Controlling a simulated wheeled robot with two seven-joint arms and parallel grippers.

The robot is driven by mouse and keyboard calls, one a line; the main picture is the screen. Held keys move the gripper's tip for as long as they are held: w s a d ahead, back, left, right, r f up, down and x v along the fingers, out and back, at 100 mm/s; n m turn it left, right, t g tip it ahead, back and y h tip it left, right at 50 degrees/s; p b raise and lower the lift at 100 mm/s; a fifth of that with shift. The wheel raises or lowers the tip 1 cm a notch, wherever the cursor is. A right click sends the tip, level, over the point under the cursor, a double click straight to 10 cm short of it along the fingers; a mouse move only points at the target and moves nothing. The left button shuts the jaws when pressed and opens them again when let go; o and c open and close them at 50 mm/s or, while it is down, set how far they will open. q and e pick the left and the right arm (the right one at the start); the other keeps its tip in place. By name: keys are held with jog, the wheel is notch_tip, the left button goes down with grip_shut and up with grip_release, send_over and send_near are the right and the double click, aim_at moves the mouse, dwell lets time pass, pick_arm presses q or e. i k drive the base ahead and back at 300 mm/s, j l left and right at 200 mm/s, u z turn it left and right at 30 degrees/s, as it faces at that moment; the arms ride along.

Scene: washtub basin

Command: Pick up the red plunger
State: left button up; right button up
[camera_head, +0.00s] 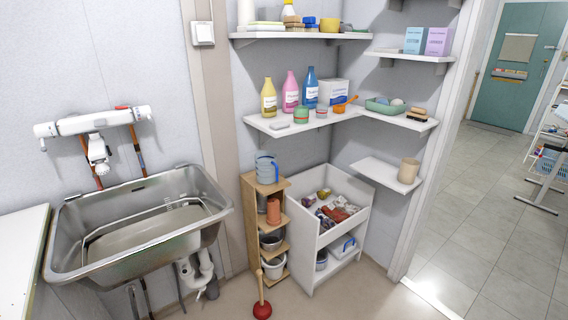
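The red plunger (262,310) stands upright on the floor at the bottom middle of the head view. Its dark red rubber cup rests on the floor and its thin wooden handle points up. It stands in front of the wooden shelf unit, to the right of the sink's drain pipes. Neither of my grippers shows in this view.
A metal washtub (140,225) hangs on the wall at left, with a white counter (22,250) beside it. A narrow wooden shelf (248,205) and a white bin cabinet (345,187) stand behind the plunger. Open floor (365,295) lies to its right.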

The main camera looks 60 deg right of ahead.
aim_at(262, 309)
jog(key=z, duration=1.65)
